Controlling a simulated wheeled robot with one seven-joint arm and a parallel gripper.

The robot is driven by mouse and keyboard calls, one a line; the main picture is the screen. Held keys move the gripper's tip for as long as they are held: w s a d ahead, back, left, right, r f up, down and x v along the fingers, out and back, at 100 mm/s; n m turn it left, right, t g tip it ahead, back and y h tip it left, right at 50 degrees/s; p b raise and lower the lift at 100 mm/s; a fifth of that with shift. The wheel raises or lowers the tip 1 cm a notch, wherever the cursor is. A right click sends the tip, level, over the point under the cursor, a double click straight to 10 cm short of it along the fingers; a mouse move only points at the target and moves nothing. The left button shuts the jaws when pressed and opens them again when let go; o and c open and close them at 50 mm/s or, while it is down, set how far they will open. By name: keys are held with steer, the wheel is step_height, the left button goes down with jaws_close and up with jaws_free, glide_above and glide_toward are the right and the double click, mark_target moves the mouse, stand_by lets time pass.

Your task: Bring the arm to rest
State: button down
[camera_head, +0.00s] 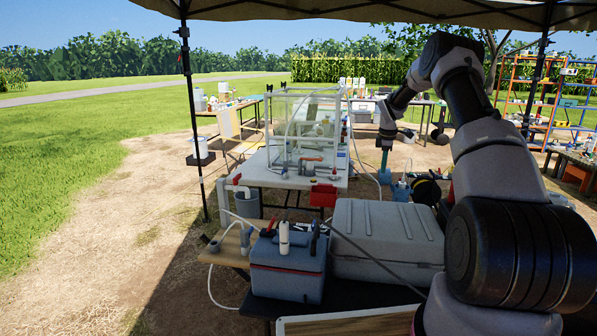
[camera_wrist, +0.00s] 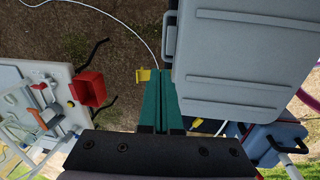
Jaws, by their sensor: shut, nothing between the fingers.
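My arm rises on the right of the head view, bends at the top and comes down to my gripper (camera_head: 384,162), which points downward in the air right of the clear-walled enclosure (camera_head: 283,120). In the wrist view my gripper (camera_wrist: 161,95) shows two teal fingers lying flat against each other, shut with nothing between them. Below the fingers is bare brown ground. The big grey case (camera_wrist: 245,55) fills the right of the wrist view, beside the fingers; I cannot tell the exact gap.
The grey case (camera_head: 385,240) and a blue-grey cooler (camera_head: 288,268) stand in front. A red bin (camera_head: 323,196) hangs at the enclosure table's edge; it also shows in the wrist view (camera_wrist: 88,88). A pale tube runs close to the fingers. Shelves (camera_head: 521,85) stand at the back right.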

steer(key=s+a+r+m+t, duration=0.1)
steer(key=s+a+r+m, duration=0.4)
steer(key=s+r, duration=0.75)
steer(key=s+a+r+m+t, duration=0.3)
steer(key=s+a+r, duration=0.5)
steer(key=r, duration=0.8)
steer(key=s+a+m, duration=0.1)
steer(key=s+m, duration=0.2)
steer(key=s, duration=0.6)
steer(key=s+a+m+t+y, duration=0.1)
steer(key=s+m, duration=0.3)
steer(key=s, duration=0.6)
steer(key=s+a+r+m+y, duration=0.1)
steer(key=s+a+m, duration=0.2)
steer(key=s, duration=0.6)
steer(key=shift+s+a+t, duration=0.2)
steer(key=shift+s+t, duration=0.1)
steer(key=shift+s, duration=0.05)
